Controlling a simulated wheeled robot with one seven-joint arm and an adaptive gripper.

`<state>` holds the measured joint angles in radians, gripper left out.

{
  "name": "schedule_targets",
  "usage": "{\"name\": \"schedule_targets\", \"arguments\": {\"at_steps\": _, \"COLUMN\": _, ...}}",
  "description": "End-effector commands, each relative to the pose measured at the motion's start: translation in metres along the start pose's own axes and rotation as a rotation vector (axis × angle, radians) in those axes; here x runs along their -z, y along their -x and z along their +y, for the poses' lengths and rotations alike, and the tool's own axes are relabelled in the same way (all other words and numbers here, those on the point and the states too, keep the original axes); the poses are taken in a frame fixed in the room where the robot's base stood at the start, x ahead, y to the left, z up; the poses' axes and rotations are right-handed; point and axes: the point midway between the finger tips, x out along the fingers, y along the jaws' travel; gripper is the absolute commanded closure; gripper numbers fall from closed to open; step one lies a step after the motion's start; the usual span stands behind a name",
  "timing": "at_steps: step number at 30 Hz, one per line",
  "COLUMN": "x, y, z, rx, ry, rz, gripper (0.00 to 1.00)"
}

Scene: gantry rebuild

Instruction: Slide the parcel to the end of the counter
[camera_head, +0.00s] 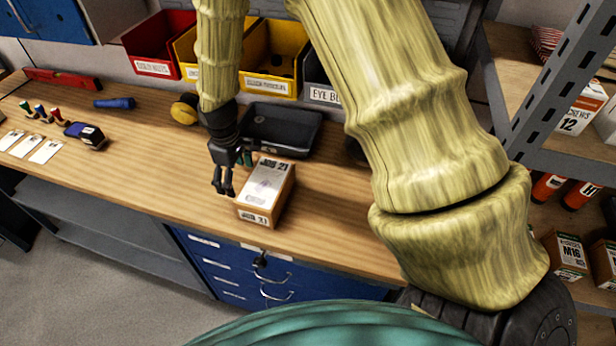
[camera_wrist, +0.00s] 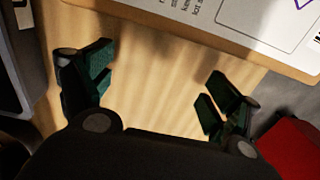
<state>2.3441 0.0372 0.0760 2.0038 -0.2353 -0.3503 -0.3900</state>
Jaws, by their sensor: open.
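The parcel (camera_head: 266,191) is a brown cardboard box with a white label and "JOB 21" printed on it. It sits on the wooden counter (camera_head: 150,178), near the front edge in the head view. My gripper (camera_head: 223,187) is just left of the parcel, pointing down, with its fingers apart and nothing between them. In the wrist view my gripper (camera_wrist: 155,95) shows two dark green-padded fingers spread over bare wood. The parcel (camera_wrist: 240,25) fills the upper right there, beyond the fingertips. I cannot tell whether a finger touches it.
A black tray (camera_head: 281,128) stands behind the parcel. Yellow and red bins (camera_head: 155,45) line the back. A label printer-like tool (camera_head: 86,134), cards (camera_head: 46,152) and a red level (camera_head: 62,77) lie at the left. Grey shelving (camera_head: 545,150) stands at the right. The counter between cards and gripper is clear.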

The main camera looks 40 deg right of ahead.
Motion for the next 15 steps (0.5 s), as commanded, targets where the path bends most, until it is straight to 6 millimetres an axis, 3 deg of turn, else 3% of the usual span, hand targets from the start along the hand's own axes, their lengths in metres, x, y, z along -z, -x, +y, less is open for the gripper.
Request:
{"name": "schedule_targets", "arguments": {"at_steps": 6, "x": -0.017, "y": 0.006, "z": -0.004, "rx": -0.004, "ry": 0.001, "rz": 0.005, "gripper": 0.11}}
{"name": "schedule_targets", "arguments": {"at_steps": 15, "x": -0.027, "y": 0.000, "z": 0.001, "rx": 0.001, "ry": 0.000, "rz": -0.002, "gripper": 0.11}}
